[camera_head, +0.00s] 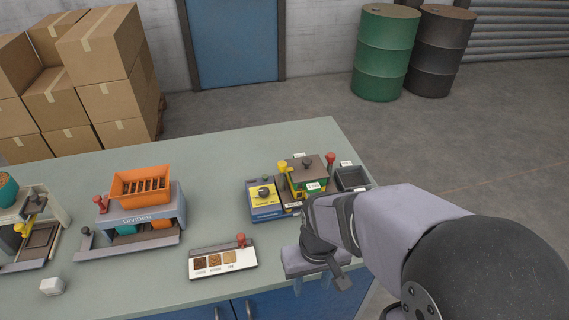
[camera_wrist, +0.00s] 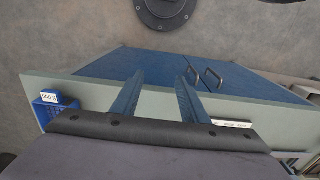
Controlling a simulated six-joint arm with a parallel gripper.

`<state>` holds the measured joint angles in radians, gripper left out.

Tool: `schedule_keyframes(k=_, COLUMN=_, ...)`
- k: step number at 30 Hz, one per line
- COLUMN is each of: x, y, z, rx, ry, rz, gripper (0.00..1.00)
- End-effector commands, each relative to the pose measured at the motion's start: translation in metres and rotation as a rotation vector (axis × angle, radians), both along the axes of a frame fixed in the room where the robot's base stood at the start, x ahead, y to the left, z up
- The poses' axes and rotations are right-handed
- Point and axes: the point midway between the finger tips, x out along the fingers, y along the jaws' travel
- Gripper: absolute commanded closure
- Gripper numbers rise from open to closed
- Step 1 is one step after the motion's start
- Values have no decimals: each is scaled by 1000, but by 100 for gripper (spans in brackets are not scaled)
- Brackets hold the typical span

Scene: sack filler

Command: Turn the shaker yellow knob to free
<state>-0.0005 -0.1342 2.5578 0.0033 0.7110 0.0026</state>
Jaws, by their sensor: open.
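At the table's right end stands a blue box with a yellow face and a dark round knob (camera_head: 263,192). Beside it is a small machine (camera_head: 307,176) with a dark top, a yellow ball knob (camera_head: 282,166) and a red ball knob (camera_head: 330,160). I cannot tell which is the shaker's knob or read its setting. My gripper (camera_head: 318,278) is at the table's front edge, in front of these and apart from them. In the wrist view my gripper (camera_wrist: 160,78) has its two blue fingers apart with nothing between them. The yellow-faced box is not recognizable there.
A sample tray (camera_head: 222,261) with a red knob lies left of my gripper. An orange-topped machine (camera_head: 140,207) and another with a yellow handle (camera_head: 30,224) stand further left. A dark bin (camera_head: 352,179) is at the right end. Cabinet handles (camera_wrist: 212,78) show below the table edge.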

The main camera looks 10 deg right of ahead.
Motion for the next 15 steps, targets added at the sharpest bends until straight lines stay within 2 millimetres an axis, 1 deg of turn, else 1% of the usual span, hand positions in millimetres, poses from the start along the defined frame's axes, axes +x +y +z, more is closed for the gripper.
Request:
schedule_keyframes(k=2, x=10, y=4, z=1, rx=12, ry=-25, rz=-15, gripper=60)
schedule_keyframes(k=4, x=26, y=9, z=2, rx=31, ry=-71, rz=-41, gripper=60)
schedule_keyframes(k=5, x=36, y=13, z=3, rx=42, ry=-97, rz=-57, gripper=60)
schedule_keyframes(k=7, x=65, y=21, z=7, rx=75, ry=-177, rz=-111, gripper=60)
schedule_keyframes(k=8, x=80, y=25, z=10, rx=91, ry=-217, rz=-139, gripper=60)
schedule_keyframes(k=9, x=103, y=30, z=14, rx=115, ry=-278, rz=-181, gripper=60)
schedule_keyframes(k=11, x=139, y=37, z=24, rx=154, ry=-377, rz=-257, gripper=60)
schedule_keyframes(k=12, x=164, y=40, z=31, rx=179, ry=-448, rz=-313, gripper=60)
schedule_keyframes(k=14, x=202, y=41, z=45, rx=216, ry=-557, rz=-406, gripper=60)
schedule_keyframes(k=15, x=225, y=40, z=56, rx=238, ry=-630, rz=-469, gripper=60)
